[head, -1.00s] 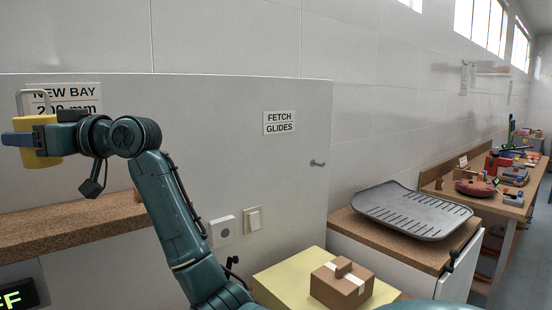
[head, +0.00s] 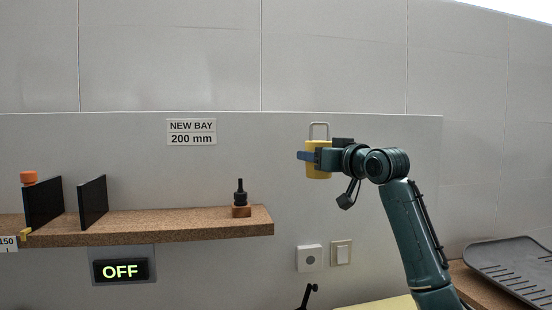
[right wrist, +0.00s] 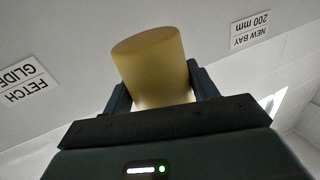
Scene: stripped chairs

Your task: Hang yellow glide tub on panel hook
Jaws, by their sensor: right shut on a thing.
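The yellow tub (head: 318,160), with a grey loop handle on top, is in my right gripper (head: 318,156) in the head view. The gripper is shut on its sides and holds it upright in front of the pale panel (head: 250,150). The right wrist view shows the tub (right wrist: 150,65) between the fingers (right wrist: 155,90), its rounded end toward the camera. The panel hook is not visible now in either view; my arm may cover it. The handle appears free of any hook. My left gripper is not in view.
A cork shelf (head: 150,226) with black dividers (head: 92,201) and a dark bottle-shaped item (head: 240,192) lies to the left. Switches (head: 341,253) sit below the tub. A grey tray (head: 515,268) is at right. The FETCH GLIDES sign (right wrist: 25,82) shows in the wrist view.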

